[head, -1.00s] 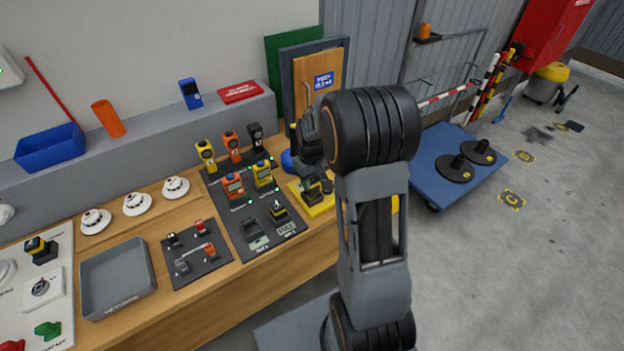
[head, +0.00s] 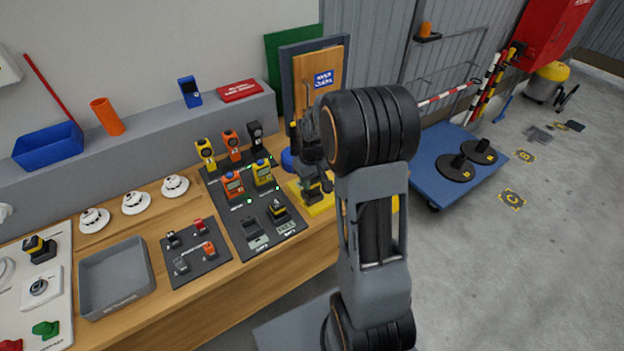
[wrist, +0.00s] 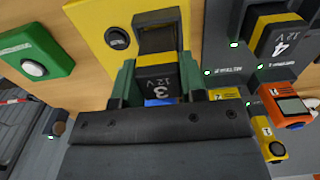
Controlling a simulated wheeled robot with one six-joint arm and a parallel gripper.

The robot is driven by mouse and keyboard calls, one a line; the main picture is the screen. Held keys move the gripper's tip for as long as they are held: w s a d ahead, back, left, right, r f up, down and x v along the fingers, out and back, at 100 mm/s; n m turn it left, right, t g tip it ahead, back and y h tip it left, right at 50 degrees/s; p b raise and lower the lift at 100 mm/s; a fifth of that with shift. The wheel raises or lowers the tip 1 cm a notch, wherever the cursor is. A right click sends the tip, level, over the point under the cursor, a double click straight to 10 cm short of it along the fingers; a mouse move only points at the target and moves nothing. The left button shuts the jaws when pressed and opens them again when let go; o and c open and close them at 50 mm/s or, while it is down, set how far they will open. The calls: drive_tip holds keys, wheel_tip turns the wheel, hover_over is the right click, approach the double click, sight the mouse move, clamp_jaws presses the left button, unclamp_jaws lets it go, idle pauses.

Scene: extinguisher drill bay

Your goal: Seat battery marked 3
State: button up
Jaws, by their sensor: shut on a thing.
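Battery 3 (wrist: 160,84), a black block with a yellow band and a white "3 12V" label, is between the green fingers of my gripper (wrist: 158,76) in the wrist view. My gripper is shut on it. Just beyond the battery is a dark open-fronted holder (wrist: 166,17) on a yellow plate (wrist: 100,22). The battery's far end is at the holder's mouth; I cannot tell how deep it sits. In the head view my gripper (head: 322,181) is low over the yellow plate (head: 321,209), partly hidden by my arm.
Battery 4 (wrist: 272,38) stands in the dark charging panel (head: 234,208) beside the plate, near an empty bay (head: 254,230). Orange (head: 232,185) and yellow (head: 263,175) meters stand close by. A green box with a white button (wrist: 34,66) is on the plate's other side.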

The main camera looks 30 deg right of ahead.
drive_tip(key=shift+f+b, duration=0.85)
drive_tip(key=shift+f, duration=0.35)
idle(0.4)
drive_tip(key=o, duration=1.5)
drive_tip(key=shift+r, duration=0.2)
drive_tip(key=shift+r+p, duration=2.5)
drive_tip(key=shift+r, duration=0.85)
